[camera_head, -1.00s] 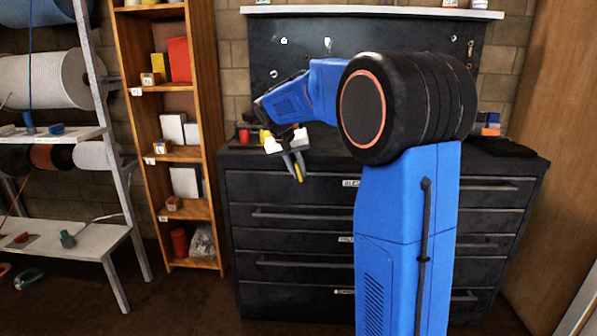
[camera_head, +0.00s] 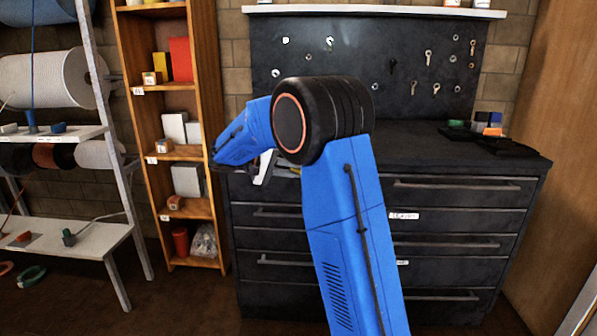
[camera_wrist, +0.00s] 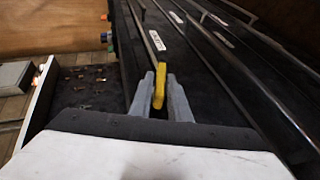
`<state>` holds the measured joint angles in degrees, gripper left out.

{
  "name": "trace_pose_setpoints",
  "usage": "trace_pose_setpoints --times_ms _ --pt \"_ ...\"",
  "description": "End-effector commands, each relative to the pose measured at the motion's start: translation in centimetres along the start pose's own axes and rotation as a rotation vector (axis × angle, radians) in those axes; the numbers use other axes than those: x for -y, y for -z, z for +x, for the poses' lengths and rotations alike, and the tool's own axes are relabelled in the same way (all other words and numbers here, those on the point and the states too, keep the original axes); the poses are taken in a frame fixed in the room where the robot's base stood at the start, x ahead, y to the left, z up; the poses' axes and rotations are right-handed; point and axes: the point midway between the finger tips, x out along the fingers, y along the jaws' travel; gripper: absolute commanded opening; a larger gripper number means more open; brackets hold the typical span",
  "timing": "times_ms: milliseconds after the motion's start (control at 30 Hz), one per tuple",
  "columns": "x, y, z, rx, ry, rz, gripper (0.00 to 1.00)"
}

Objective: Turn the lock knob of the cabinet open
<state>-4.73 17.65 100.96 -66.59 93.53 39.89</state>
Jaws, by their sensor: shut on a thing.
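The black cabinet (camera_head: 470,167) with several drawers stands behind my arm. My gripper (camera_head: 288,170) is at the upper left of its front, partly hidden by my own arm. In the wrist view my gripper (camera_wrist: 160,98) has its two grey fingers shut on a narrow yellow piece (camera_wrist: 160,78), which sticks out past the fingertips. The yellow piece lies close to the dark drawer fronts. I cannot tell whether it is the lock knob or whether it is joined to the cabinet. No other lock knob is plain to see.
Drawer handles (camera_head: 455,187) stick out along the cabinet front. A pegboard (camera_head: 350,70) with hanging pieces is above the worktop. A wooden shelf (camera_head: 205,225) stands close on the left, with a spool rack beyond. The floor in front is clear.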

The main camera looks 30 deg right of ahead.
Motion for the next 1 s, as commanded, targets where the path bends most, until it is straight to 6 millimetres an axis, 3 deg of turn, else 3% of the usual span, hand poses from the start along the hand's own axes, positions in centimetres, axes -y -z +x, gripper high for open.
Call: trace_pose_setpoints --times_ms 433,1000 --pt "0.35 -0.03 0.04 0.0 -0.272 -0.116 0.0" --pt "0.32 -0.06 0.07 0.001 -0.34 -0.143 0.0"
